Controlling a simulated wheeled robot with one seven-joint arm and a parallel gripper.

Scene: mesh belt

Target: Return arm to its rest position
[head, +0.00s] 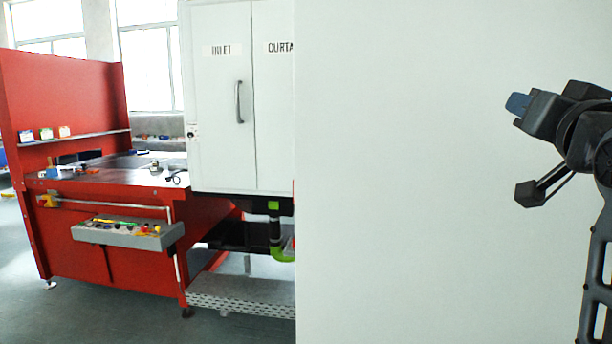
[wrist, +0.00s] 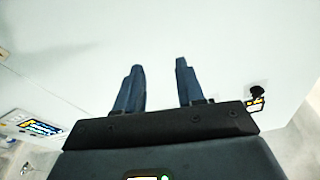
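My gripper (wrist: 160,85) shows in the wrist view with its two dark blue fingers apart and nothing between them. A pale, plain surface fills the view beyond the fingers. In the head view my arm is folded at the right edge, and a blue fingertip of my gripper (head: 518,103) points left. It is in front of a large white panel (head: 420,200); I cannot tell how wide the gap to the panel is.
Left of the panel stands a white cabinet (head: 222,130) marked "INLET". A red workbench (head: 120,255) with a grey tray (head: 115,232) stands farther left. Grey floor (head: 70,318) is clear in front of it. A small dark-and-yellow fixture (wrist: 256,103) shows at the wrist view's right.

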